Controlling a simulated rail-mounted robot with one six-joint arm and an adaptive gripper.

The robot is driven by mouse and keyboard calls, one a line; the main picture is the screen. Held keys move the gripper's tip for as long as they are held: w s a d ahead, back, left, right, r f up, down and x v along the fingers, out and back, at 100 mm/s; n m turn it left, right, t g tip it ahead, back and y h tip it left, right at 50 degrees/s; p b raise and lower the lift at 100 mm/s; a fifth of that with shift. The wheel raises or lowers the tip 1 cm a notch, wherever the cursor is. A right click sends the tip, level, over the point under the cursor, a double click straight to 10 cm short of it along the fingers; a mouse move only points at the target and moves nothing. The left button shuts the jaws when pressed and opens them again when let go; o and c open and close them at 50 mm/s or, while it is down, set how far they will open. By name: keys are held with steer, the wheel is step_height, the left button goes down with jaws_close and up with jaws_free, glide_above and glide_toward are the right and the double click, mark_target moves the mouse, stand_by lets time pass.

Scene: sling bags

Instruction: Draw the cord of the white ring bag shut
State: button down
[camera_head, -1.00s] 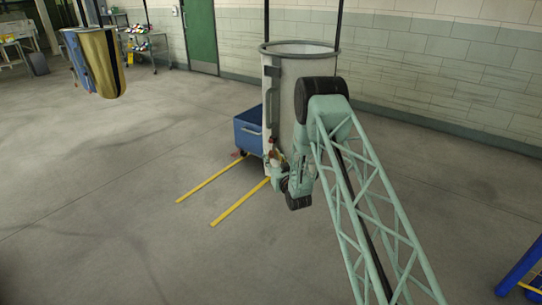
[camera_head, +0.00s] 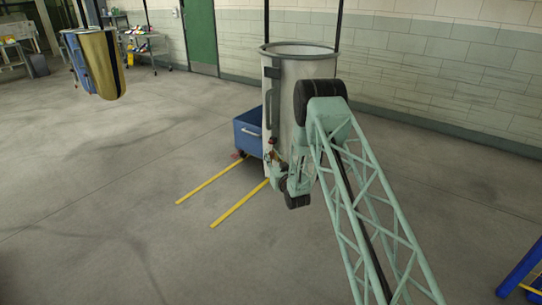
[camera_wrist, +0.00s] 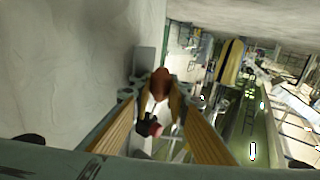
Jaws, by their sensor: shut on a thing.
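The white ring bag (camera_head: 311,72) hangs upright at the centre of the head view, its grey ring (camera_head: 264,49) around the open top. My arm covers part of its right side. My gripper (camera_head: 271,163) is low at the bag's front left side. In the wrist view my gripper (camera_wrist: 160,95) is shut on a reddish-brown knob (camera_wrist: 159,83), which sits between the two tan finger pads. The bag's pale wall (camera_wrist: 75,65) fills the left of that view. A small black and red piece (camera_wrist: 150,126) shows between the fingers; the cord itself cannot be made out clearly.
A blue bin cart (camera_head: 247,133) stands behind and left of the bag. A yellow and blue bag (camera_head: 98,65) hangs at the far left. Yellow lines (camera_head: 240,203) mark the floor. A blue frame (camera_head: 520,268) is at the right edge. Open floor lies front left.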

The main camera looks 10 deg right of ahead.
step_height(320, 180, down, 11)
steer(key=b, duration=0.1)
steer(key=shift+r, duration=0.2)
stand_by(0.4)
steer(key=shift+s, duration=0.1)
steer(key=c, duration=2.6)
jaws_free()
steer(key=shift+f, duration=0.15)
steer(key=shift+o, duration=0.3)
steer(key=shift+r, duration=0.2)
steer(key=s+d, duration=0.1)
steer(key=s, duration=1)
steer(key=shift+s+d, duration=0.35)
steer(key=shift+s, duration=0.05)
